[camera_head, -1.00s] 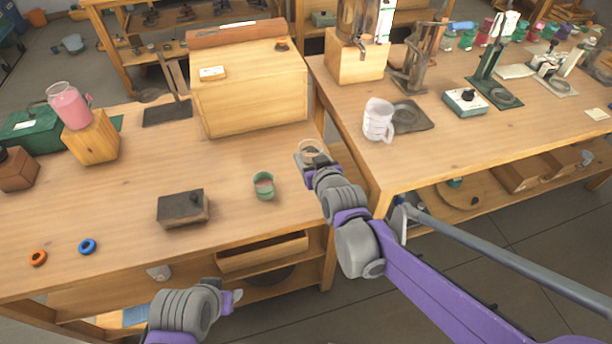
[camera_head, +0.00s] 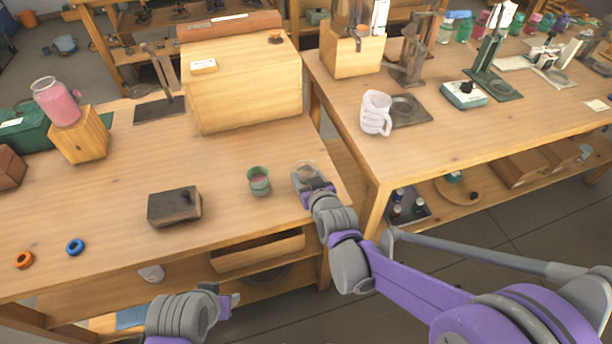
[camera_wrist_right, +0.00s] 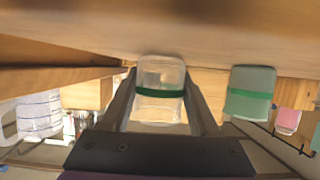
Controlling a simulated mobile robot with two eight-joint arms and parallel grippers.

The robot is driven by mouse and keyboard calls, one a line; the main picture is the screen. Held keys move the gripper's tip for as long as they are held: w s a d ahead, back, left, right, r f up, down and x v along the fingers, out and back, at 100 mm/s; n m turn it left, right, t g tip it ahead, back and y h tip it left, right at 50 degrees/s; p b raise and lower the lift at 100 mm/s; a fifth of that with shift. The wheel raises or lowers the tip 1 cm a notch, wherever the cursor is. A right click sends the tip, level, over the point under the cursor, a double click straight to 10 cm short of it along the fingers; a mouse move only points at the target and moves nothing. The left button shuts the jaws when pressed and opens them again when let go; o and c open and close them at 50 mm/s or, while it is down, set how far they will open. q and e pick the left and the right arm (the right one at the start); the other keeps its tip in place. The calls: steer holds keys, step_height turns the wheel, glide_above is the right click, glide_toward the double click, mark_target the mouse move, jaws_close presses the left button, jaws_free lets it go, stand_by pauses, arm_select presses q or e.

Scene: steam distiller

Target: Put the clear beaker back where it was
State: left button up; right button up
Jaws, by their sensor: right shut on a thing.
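The clear beaker (camera_head: 306,171) is at the right end of the left table, near its edge. In the right wrist view the clear beaker (camera_wrist_right: 159,92), with a green band, sits between the two fingers. My right gripper (camera_head: 313,186) is shut on it. I cannot tell whether its base touches the tabletop. A green-tinted beaker (camera_head: 259,181) stands just left of it, apart, and also shows in the right wrist view (camera_wrist_right: 250,94). My left gripper (camera_head: 235,299) is low in front of the table, and its jaws are too small to judge.
A dark-topped box (camera_head: 174,207) sits left of the green beaker. A large wooden cabinet (camera_head: 247,90) stands behind. Bare tabletop (camera_head: 115,180) lies to the left.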

steer(key=shift+f, duration=0.2)
steer(key=o, duration=1.4)
steer(key=shift+o, duration=0.2)
steer(key=shift+r, duration=0.1)
steer(key=shift+s+r, duration=0.1)
steer(key=shift+r, duration=0.15)
steer(key=p+v, duration=0.2)
steer(key=v, duration=1)
steer(key=s+d+f+m+g+h, duration=0.1)
steer(key=s+d+f+g+h, duration=0.1)
steer(key=s+d+g, duration=0.2)
steer(key=s+d+f+m+g+h, duration=0.2)
steer(key=s+d, duration=0.8)
steer(key=s, duration=0.6)
steer(key=shift+s+f+m+g, duration=0.3)
steer(key=shift+f+g, duration=0.25)
steer(key=shift+g, duration=0.55)
steer(key=shift+d, duration=0.1)
